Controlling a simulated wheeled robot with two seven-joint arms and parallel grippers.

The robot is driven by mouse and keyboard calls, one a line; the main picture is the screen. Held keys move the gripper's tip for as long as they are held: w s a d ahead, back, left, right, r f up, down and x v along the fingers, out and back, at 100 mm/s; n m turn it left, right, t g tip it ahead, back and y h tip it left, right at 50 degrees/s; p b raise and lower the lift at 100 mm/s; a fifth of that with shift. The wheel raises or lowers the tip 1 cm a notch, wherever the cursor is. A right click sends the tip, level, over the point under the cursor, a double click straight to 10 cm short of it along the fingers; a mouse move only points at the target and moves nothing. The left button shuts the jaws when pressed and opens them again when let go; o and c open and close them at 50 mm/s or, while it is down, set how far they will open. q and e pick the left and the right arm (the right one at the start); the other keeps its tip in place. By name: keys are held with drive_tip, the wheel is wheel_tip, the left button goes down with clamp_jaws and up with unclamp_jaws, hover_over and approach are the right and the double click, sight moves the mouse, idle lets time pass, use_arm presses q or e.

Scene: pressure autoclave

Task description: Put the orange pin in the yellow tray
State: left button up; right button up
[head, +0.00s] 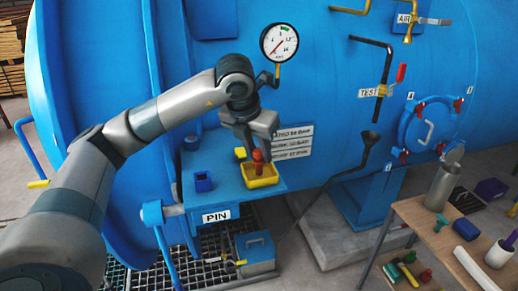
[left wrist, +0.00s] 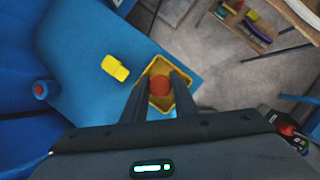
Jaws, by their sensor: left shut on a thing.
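The orange pin (head: 257,157) is upright between the fingers of my left gripper (head: 258,147), at the yellow tray (head: 262,182). In the left wrist view, the round top of the pin (left wrist: 159,85) shows between the two fingertips (left wrist: 159,88), inside the outline of the yellow tray (left wrist: 183,99). The left gripper is shut on the pin. The pin's lower end is low over or in the tray; I cannot tell whether it touches the tray floor. The tray sits on the blue shelf marked PIN (head: 225,205). My right gripper is not in view.
A small yellow object (left wrist: 115,68) lies on the shelf beside the tray. A dark blue holder (head: 203,181) stands at the shelf's left. The blue autoclave (head: 330,60) rises behind, with a gauge (head: 279,42). A wooden table (head: 440,235) with several items stands at the right.

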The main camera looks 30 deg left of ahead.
use_arm(q)
drive_tip(key=shift+f, duration=0.3)
drive_tip(key=shift+f, duration=0.2)
drive_tip(key=o, duration=1)
drive_tip(key=shift+r, duration=0.1)
drive_tip(key=shift+o, duration=0.5)
